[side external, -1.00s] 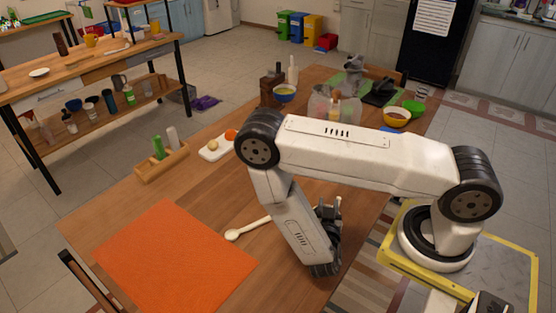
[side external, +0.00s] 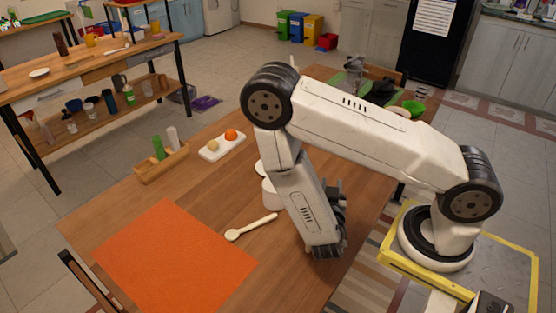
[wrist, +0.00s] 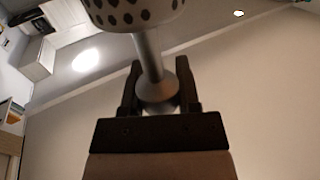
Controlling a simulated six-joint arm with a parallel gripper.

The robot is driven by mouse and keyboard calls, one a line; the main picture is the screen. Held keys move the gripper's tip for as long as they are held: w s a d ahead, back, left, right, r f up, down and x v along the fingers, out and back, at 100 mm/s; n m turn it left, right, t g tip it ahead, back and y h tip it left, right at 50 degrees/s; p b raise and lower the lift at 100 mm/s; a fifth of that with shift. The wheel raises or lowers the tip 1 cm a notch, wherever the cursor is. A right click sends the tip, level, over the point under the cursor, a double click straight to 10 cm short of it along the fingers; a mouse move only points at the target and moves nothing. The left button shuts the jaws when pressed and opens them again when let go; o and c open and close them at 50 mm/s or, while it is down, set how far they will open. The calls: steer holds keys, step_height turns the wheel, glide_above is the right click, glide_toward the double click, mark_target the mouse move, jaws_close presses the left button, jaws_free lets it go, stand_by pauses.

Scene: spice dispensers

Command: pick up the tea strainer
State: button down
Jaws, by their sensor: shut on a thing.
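The tea strainer (wrist: 135,14) shows at the top of the wrist view as a perforated metal cup with a grey stem running down from it. My gripper (wrist: 160,92) is shut on the lower, flared end of that stem, with one dark finger on each side. The cup's upper part is out of the picture.
A wooden spoon (side external: 250,227) and an orange mat (side external: 172,260) lie on the table left of my arm. A white tray (side external: 210,154) and a wooden rack (side external: 162,168) stand farther left. A white round item (side external: 271,193) is partly hidden by my arm.

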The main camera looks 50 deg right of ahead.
steer(key=shift+r, duration=1.4)
steer(key=shift+w, duration=0.1)
steer(key=w+a+r+n+t+y, duration=0.3)
steer(key=w+n+t+y, duration=0.2)
steer(key=w+y, duration=0.3)
steer(key=w+a+r+n+t+y, duration=0.4)
steer(key=w+n+t+y, duration=0.15)
steer(key=w, duration=0.35)
steer(key=d+f+m+g+h, duration=0.1)
steer(key=d+h, duration=0.3)
steer(key=d, duration=1.1)
steer(key=shift+d+f+m+g, duration=0.4)
steer(key=shift+f+m, duration=0.25)
steer(key=shift+f, duration=0.15)
